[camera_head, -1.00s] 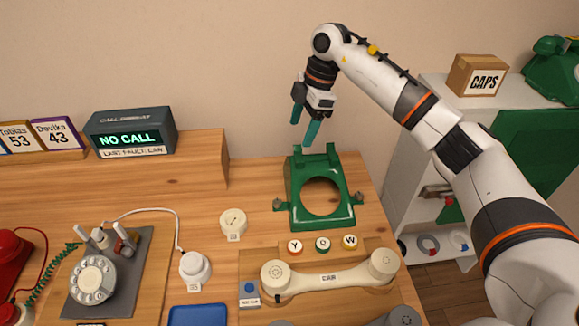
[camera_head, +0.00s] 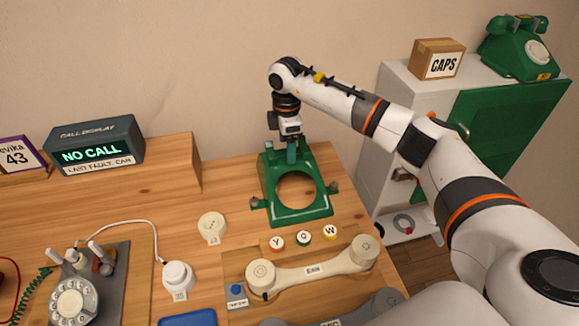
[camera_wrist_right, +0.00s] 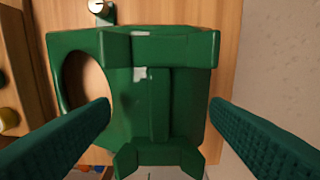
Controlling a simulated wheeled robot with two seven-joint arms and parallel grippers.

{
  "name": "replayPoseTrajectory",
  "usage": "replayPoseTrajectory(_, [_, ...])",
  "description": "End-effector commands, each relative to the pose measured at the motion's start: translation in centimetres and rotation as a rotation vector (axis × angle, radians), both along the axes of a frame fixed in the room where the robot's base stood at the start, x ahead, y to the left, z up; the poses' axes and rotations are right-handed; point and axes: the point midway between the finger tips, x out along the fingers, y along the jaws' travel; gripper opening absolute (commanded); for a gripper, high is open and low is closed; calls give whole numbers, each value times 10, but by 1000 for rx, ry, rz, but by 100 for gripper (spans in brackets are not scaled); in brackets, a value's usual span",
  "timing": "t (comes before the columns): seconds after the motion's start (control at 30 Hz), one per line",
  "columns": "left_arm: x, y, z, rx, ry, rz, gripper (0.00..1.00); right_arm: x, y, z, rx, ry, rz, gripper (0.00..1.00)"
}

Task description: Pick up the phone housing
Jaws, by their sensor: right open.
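The green phone housing (camera_head: 298,213) stands on the wooden table, with a large round opening in its sloping face. It also fills the middle of the right wrist view (camera_wrist_right: 175,50). My right gripper (camera_head: 291,155) points down at the housing's raised back end. In the wrist view my right gripper (camera_wrist_right: 160,108) is open, one teal finger on each side of the housing's narrow back part. I cannot tell whether either finger touches it. My left gripper is not in view.
A cream handset (camera_head: 315,272) lies in front of the housing, with round Y, Q and W caps (camera_head: 303,237) between them. A white dial (camera_head: 212,227) lies to the left. The call display (camera_head: 95,146) stands back left; a white cabinet (camera_head: 385,110) stands right.

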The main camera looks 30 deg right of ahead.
Motion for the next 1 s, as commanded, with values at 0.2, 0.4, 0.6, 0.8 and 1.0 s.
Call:
replayPoseTrajectory(0.2, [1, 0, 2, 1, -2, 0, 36, 0, 0, -15, 2, -1, 1, 71])
replayPoseTrajectory(0.4, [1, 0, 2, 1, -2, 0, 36, 0, 0, -14, 2, -1, 1, 66])
replayPoseTrajectory(0.6, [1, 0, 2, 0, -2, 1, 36, 0, 0, -14, 2, -1, 1, 33])
replayPoseTrajectory(0.8, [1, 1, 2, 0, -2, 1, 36, 0, 0, -15, 2, -1, 1, 1])
replayPoseTrajectory(1.0, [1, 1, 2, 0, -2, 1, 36, 0, 0, -15, 2, 1, 1, 0])
